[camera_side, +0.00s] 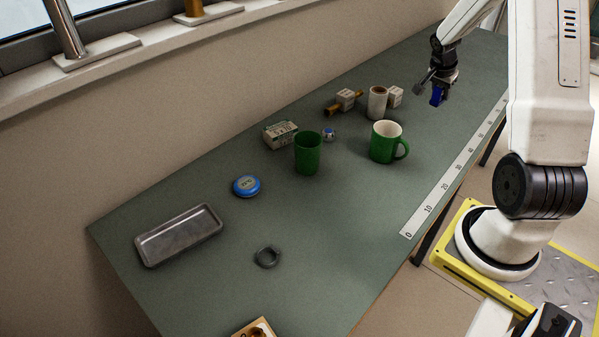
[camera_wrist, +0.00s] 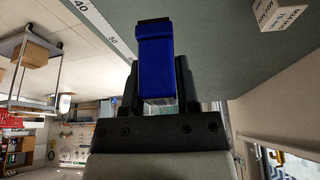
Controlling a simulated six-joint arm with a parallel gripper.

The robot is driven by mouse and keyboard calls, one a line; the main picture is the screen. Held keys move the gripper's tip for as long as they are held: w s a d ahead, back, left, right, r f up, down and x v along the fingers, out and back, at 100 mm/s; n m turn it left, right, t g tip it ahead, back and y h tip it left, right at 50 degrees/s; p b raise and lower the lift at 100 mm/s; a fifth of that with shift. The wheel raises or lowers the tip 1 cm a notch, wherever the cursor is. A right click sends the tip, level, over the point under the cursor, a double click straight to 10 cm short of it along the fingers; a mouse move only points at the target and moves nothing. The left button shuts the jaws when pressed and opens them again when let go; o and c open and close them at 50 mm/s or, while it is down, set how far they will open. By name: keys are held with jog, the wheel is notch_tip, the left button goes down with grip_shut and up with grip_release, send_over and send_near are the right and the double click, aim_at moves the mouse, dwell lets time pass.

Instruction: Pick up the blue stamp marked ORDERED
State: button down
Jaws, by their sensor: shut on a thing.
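My gripper (camera_side: 437,86) is above the far right part of the green bench in the side view. It is shut on a blue stamp (camera_side: 436,96), which hangs below the jaws, clear of the bench top. In the wrist view the blue stamp (camera_wrist: 157,62) stands between the two dark fingers of my gripper (camera_wrist: 157,85), with a dark edge at its far end. No ORDERED marking on it can be read in either view.
A ruler strip (camera_side: 440,190) runs along the right edge.

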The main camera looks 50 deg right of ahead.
jog(key=shift+s+a+r, duration=0.55)
jog(key=shift+s+a, duration=0.3)
jog(key=shift+a, duration=0.05)
jog(key=shift+w, duration=0.1)
